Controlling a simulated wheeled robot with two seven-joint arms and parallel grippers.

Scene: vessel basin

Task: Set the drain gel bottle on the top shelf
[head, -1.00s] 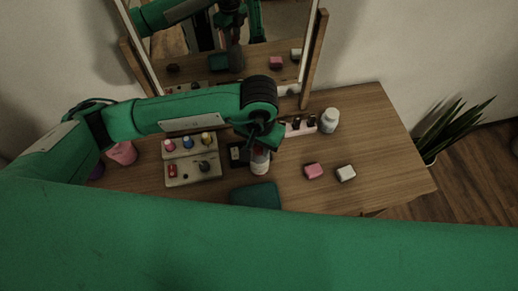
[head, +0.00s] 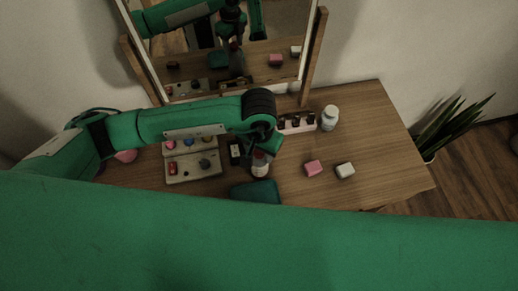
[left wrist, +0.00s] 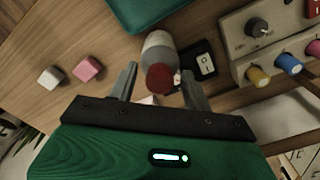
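A pale bottle with a dark red cap (head: 260,165), which I take for the drain gel bottle, stands on the wooden table, behind the dark green cloth. It also shows in the left wrist view (left wrist: 158,62), with its cap toward the camera. My left gripper (head: 266,146) is right at the bottle; in the left wrist view its spread fingers (left wrist: 157,76) lie on either side of it. A gap shows between the left-hand finger and the bottle. My right gripper is not in view. I cannot make out a top shelf for certain.
Pink (head: 313,168) and white (head: 345,170) blocks lie right. A small rack (head: 297,123), white jar (head: 329,118) and mirror (head: 215,50) are behind. The table's right side is clear.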

